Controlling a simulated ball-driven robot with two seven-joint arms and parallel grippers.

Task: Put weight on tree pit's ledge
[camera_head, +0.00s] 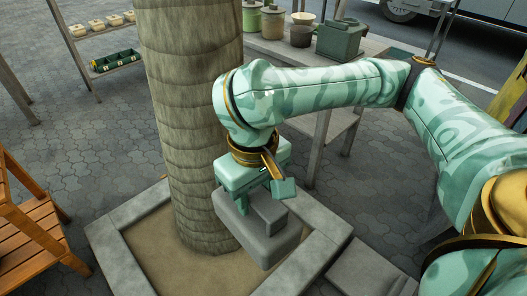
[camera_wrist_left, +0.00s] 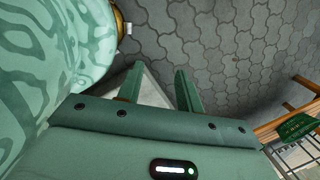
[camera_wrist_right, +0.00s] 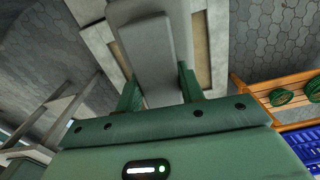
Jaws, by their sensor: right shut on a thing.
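The grey weight (camera_head: 262,238) is a blocky piece with a raised handle part, and it also shows in the right wrist view (camera_wrist_right: 148,45). My right gripper (camera_head: 258,200) is shut on its upper part. The weight is in front of and right of the trunk, over the pit in the head view; I cannot tell whether it touches anything below. The tree pit's ledge (camera_head: 318,247) is a pale stone frame around the sand (camera_head: 165,260). My left gripper (camera_wrist_left: 160,88) is open and empty, seen only in its wrist view.
The tree trunk (camera_head: 190,110) stands inside the pit, close to my right gripper. An orange wooden rack (camera_head: 30,240) is at the left. A table (camera_head: 290,50) with pots stands behind. A grey slab (camera_head: 368,272) lies right of the pit. Paving (camera_head: 80,150) is clear left of the pit.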

